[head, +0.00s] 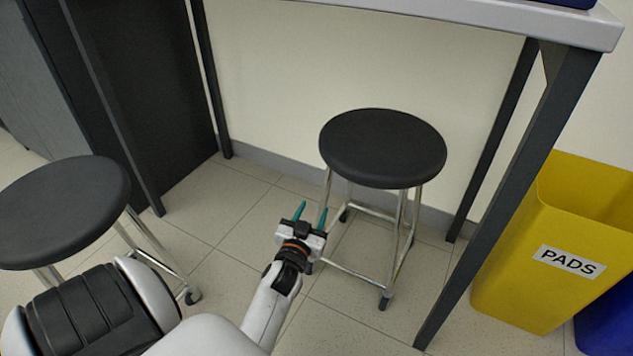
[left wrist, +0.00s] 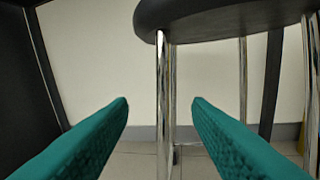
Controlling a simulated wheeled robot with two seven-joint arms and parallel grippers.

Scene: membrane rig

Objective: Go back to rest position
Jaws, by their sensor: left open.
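My left gripper (head: 311,213) is open, with its two teal fingers spread and nothing between them. In the head view it is low, in front of and left of a black round stool (head: 383,147) with chrome legs. The teal fingers also show in the left wrist view (left wrist: 160,103), pointing toward the stool's legs, with the stool's seat (left wrist: 225,18) above them. I cannot tell the exact gap between the fingertips and the stool. My right gripper is not in either view.
A second black stool (head: 62,210) stands at the left. A bench with a grey top (head: 480,17) and dark legs spans the back. A yellow bin marked PADS (head: 560,240) and a blue bin (head: 610,320) stand at the right. Tiled floor (head: 345,325) is clear in front of the middle stool.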

